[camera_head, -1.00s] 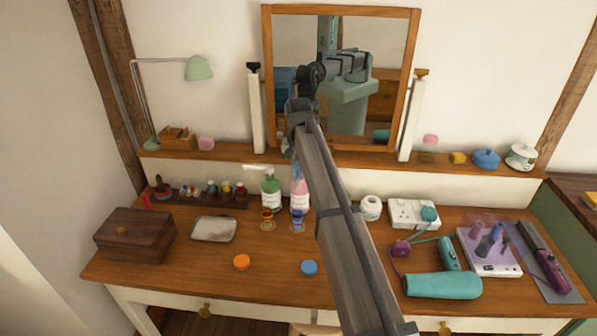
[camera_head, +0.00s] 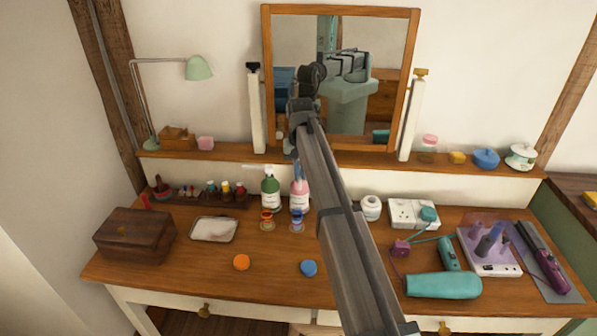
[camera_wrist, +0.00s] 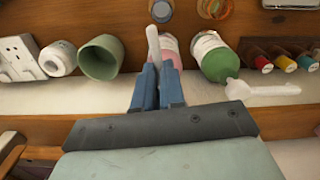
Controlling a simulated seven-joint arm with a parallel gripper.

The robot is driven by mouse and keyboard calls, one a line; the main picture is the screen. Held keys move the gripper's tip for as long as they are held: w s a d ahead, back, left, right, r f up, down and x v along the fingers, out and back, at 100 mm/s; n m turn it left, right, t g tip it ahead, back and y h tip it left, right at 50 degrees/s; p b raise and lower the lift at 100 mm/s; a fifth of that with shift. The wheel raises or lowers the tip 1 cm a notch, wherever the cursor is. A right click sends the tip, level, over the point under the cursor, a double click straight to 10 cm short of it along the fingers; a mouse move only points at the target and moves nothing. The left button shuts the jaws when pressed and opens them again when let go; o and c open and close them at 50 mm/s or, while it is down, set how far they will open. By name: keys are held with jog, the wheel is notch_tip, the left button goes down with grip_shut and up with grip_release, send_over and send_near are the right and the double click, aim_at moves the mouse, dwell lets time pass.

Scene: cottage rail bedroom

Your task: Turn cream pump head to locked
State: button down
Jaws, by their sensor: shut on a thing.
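A pink bottle (camera_head: 300,195) with a white pump head stands on the dresser top, right of a green bottle (camera_head: 270,192). In the wrist view, the pink bottle (camera_wrist: 169,48) is partly hidden by my fingers. Its white nozzle (camera_wrist: 153,42) sticks out beyond the fingertips, toward the top of that picture. My gripper (camera_wrist: 158,72) is shut on this pump head from above. In the wrist view, the green bottle (camera_wrist: 215,60) stands just right, its white nozzle (camera_wrist: 265,90) pointing right. I cannot read any lock marks.
Two small jars (camera_head: 267,219) (camera_head: 297,220) stand in front of the bottles. A rack with several polishes (camera_head: 226,190) is to the left. A green cup (camera_wrist: 102,57) and white jar (camera_wrist: 62,58) stand on the other side. The raised ledge (camera_head: 200,156) and mirror are behind.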

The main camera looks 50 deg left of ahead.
jog(key=shift+w+a+n, duration=0.1)
jog(key=shift+w+n, duration=0.85)
jog(key=shift+n, duration=1.8)
jog(key=shift+w+n, duration=0.9)
jog(key=shift+n, duration=1.8)
jog(key=shift+w+a+n, duration=0.1)
jog(key=shift+w+n, duration=0.85)
jog(key=shift+n, duration=1.8)
jog(key=c, duration=1.2)
grip_release()
notch_tip(320, 180, up, 14)
